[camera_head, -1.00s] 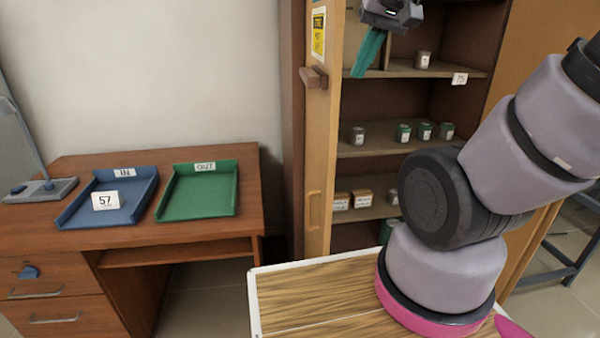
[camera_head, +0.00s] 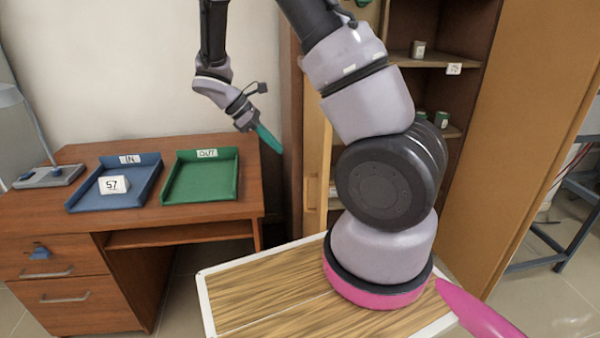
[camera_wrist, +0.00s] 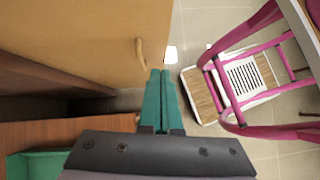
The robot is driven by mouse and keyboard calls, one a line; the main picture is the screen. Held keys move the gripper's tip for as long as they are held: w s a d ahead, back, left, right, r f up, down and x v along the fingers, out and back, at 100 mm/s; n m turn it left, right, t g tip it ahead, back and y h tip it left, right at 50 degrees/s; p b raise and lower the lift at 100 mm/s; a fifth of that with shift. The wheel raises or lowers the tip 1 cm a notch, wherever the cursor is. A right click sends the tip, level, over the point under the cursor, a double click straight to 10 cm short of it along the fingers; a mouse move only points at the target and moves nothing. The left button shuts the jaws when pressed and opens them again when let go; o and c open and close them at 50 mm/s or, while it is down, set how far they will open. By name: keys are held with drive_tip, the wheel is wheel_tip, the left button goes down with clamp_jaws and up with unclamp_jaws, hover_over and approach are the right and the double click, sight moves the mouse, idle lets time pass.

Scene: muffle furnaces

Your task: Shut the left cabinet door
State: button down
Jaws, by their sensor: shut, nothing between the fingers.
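The left cabinet door (camera_head: 314,165) stands open, swung outward from the cabinet, and shows nearly edge-on in the head view. My arm hides much of it and of the cabinet opening. In the wrist view the tan door panel (camera_wrist: 85,30) fills the upper left, with its handle (camera_wrist: 140,53) just ahead of the fingertips. My gripper (camera_head: 275,145) is shut and empty, with teal fingers pointing down, to the left of the door above the desk's right end. In the wrist view the gripper (camera_wrist: 164,75) looks apart from the handle, but the gap is hard to judge.
The desk (camera_head: 130,232) at left holds a blue IN tray (camera_head: 86,197) with a white block (camera_head: 114,185) marked 57, and a green OUT tray (camera_head: 205,200). Cabinet shelves (camera_head: 430,58) hold small jars. The right cabinet door (camera_head: 520,110) is at right.

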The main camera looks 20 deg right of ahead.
wheel_tip(320, 180, down, 2)
drive_tip(key=n+h, duration=0.1)
approach(320, 177)
wheel_tip(320, 177, down, 4)
drive_tip(key=d, duration=0.2)
drive_tip(key=s, duration=0.1)
drive_tip(key=shift+d+f+n, duration=0.3)
drive_tip(key=shift+d, duration=0.55)
drive_tip(key=shift+d, duration=0.1)
